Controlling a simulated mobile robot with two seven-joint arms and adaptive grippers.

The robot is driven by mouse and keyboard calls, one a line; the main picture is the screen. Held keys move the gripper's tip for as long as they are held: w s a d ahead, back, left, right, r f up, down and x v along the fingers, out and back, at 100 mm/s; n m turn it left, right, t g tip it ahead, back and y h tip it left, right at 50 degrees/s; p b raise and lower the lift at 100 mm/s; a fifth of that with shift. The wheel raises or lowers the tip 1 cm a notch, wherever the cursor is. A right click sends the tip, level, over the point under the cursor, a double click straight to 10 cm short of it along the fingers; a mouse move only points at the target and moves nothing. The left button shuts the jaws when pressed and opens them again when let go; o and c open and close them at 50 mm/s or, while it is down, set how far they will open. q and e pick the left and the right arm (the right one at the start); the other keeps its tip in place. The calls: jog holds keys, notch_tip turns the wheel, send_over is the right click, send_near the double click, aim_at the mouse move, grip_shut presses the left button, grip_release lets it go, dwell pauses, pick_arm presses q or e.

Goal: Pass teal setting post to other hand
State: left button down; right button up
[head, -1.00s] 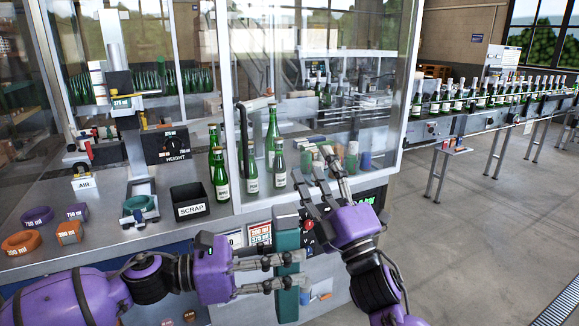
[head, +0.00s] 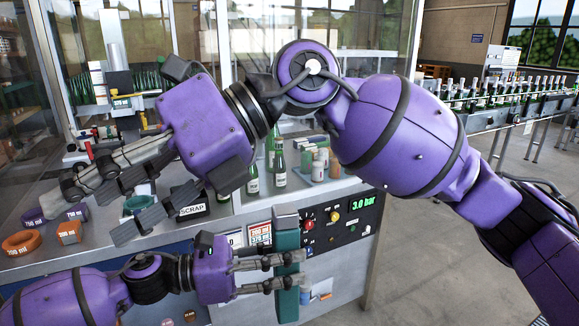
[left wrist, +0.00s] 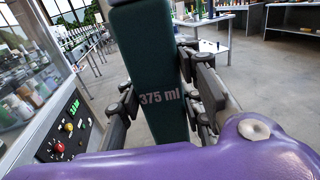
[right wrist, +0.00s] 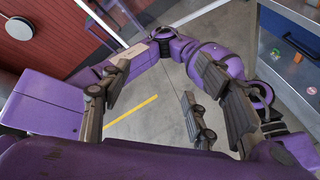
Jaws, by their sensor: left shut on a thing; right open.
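The teal setting post (head: 287,242) stands roughly upright in front of the bench. It has a grey cap on top. In the left wrist view the post (left wrist: 160,70) fills the middle between the fingers and shows "375 ml". My right gripper (head: 88,208) is open and empty, up and to the left of the post, above the left part of the bench. The right wrist view shows its spread fingers (right wrist: 165,100) with nothing between them; the post cannot be made out there.
The bench holds a black scrap bin (head: 193,210), orange rings (head: 22,242), purple rings (head: 35,217) and green bottles (head: 279,165). A control panel (head: 335,218) is on the bench front, right of the post. My right arm hides much of the machine. Open floor lies right.

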jog(key=w+d+f+m+t+h, duration=0.3)
jog(key=w+d+f+t+h, duration=0.1)
jog(key=d+h, duration=0.1)
jog(key=m+t+h, duration=0.6)
jog(key=m, duration=0.2)
send_near(285, 211)
jog(key=shift+n, duration=0.3)
jog(key=x, duration=1.2)
jog(key=shift+a, duration=0.1)
jog(key=shift+c, duration=0.2)
grip_shut()
pick_arm(q)
jog(key=c, duration=1.2)
grip_release()
jog(key=shift+o, duration=0.2)
